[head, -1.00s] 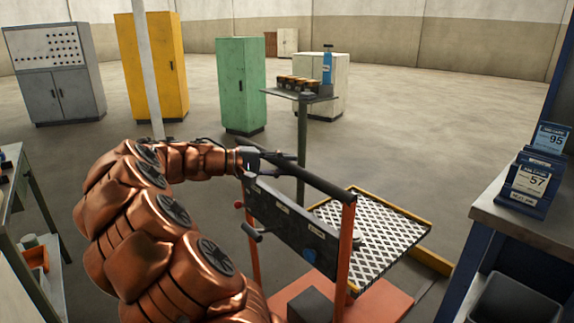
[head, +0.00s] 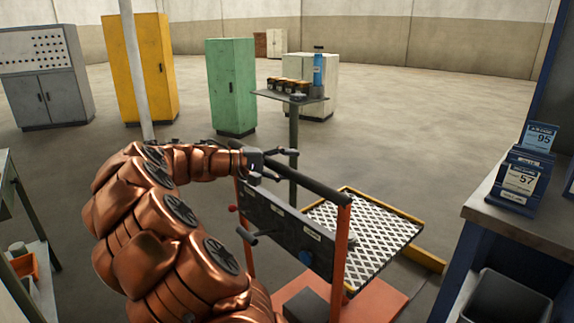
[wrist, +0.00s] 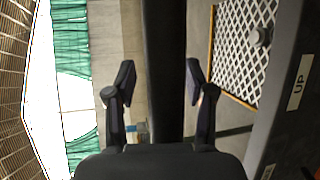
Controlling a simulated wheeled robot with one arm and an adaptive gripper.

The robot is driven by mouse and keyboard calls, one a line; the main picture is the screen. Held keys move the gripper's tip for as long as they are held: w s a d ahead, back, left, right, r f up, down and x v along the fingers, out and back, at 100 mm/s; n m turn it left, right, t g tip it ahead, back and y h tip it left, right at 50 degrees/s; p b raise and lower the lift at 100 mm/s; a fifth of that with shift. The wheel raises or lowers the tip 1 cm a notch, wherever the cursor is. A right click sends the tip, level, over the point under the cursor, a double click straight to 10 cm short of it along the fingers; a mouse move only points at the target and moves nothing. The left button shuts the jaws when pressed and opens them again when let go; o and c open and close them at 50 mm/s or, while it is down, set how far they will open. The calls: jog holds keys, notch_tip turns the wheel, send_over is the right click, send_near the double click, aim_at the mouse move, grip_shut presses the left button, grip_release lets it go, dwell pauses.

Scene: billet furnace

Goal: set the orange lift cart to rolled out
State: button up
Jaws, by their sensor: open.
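The orange lift cart (head: 340,262) stands in front of me, with an orange base, orange uprights and a dark control panel. Its black push bar (head: 315,187) runs along the top of the panel. Its platform (head: 400,214) has a yellow edge and a light mesh top, and lies beyond the panel at right. In the wrist view the bar (wrist: 164,50) passes between my spread fingers (wrist: 160,85), with a gap on both sides. A panel label reading "UP" (wrist: 299,82) shows at right.
A small stand (head: 294,130) with dark jars and a blue bottle (head: 319,68) is just beyond my gripper. A workbench (head: 500,222) with number signs (head: 522,180) is close at right. Another bench (head: 12,178) is at left. Cabinets line the back, with open floor before them.

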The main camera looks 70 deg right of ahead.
aim_at(273, 168)
jog(key=v, duration=1.2)
jog(key=shift+r, duration=0.15)
jog(key=shift+s+a+f+p+x, duration=0.1)
jog(key=shift+s+a+p+x, duration=0.1)
jog(key=shift+p+x, duration=1.9)
jog(key=shift+s+a+f+p+x, duration=0.15)
jog(key=shift+p+x, duration=0.75)
jog(key=shift+p, duration=2.3)
jog(key=shift+s+a+f+p+x, duration=0.1)
jog(key=shift+a+p+x, duration=0.1)
jog(key=shift+p+x, duration=1.9)
jog(key=shift+w+a+r+p, duration=0.1)
jog(key=shift+w+a+p, duration=0.3)
jog(key=shift+w+p, duration=0.1)
jog(key=shift+c, duration=0.2)
grip_shut()
